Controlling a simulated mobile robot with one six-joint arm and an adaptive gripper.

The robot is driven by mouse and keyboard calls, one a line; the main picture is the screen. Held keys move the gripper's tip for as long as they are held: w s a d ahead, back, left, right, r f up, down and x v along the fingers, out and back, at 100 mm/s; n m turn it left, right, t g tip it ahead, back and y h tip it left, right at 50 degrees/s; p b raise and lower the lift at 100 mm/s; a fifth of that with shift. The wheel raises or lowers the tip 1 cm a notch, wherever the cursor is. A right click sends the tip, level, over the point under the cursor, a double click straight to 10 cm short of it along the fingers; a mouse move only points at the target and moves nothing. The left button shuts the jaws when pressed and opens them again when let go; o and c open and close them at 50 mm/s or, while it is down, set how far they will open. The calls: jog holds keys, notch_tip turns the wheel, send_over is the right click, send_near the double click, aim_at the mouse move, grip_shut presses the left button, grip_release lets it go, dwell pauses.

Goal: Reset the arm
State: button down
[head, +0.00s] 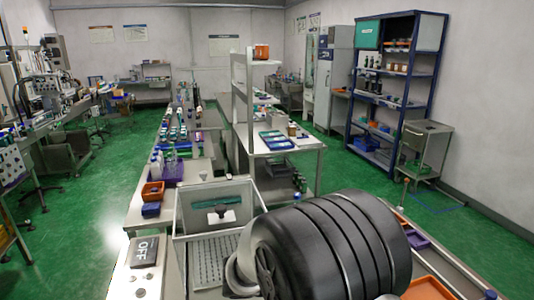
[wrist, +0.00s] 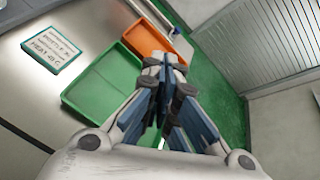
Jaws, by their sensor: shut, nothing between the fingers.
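My gripper (wrist: 168,68) shows in the wrist view with its fingers drawn together and nothing between them. It hangs over a green tray (wrist: 105,88) and close to an orange tray (wrist: 152,40), and it hides part of both. I cannot tell its height above them. In the head view a large dark ribbed part, probably my own arm, fills the lower right, and my gripper is not visible there.
A sign plate (wrist: 54,51) lies on the pale work surface. In the head view a clear-walled box (head: 215,207) stands beside an OFF panel (head: 144,252). Benches with bottles (head: 170,160) and a blue shelf rack (head: 397,90) stand behind. Green floor lies open at left.

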jog(key=s+d+r+m+g+y, duration=0.2)
jog(key=s+r+m+y, duration=0.1)
jog(key=s+m, duration=0.35)
jog(key=s+d+r+m+g+y, duration=0.2)
jog(key=s+d+m, duration=0.1)
jog(key=s+m, duration=0.4)
jog(key=s+a+r+m+t+y, duration=0.1)
jog(key=s+a+m+t+y, duration=0.1)
jog(key=s+m, duration=0.4)
jog(key=s+a+r+m+t+y, duration=0.1)
jog(key=s+a+m+t+y, duration=0.1)
jog(key=s+a+m+y, duration=0.3)
jog(key=shift+s+a+r+m+y, duration=0.15)
jog(key=shift+s+r+m+y, duration=0.35)
jog(key=shift+m, duration=1.25)
jog(key=shift+s+f, duration=0.1)
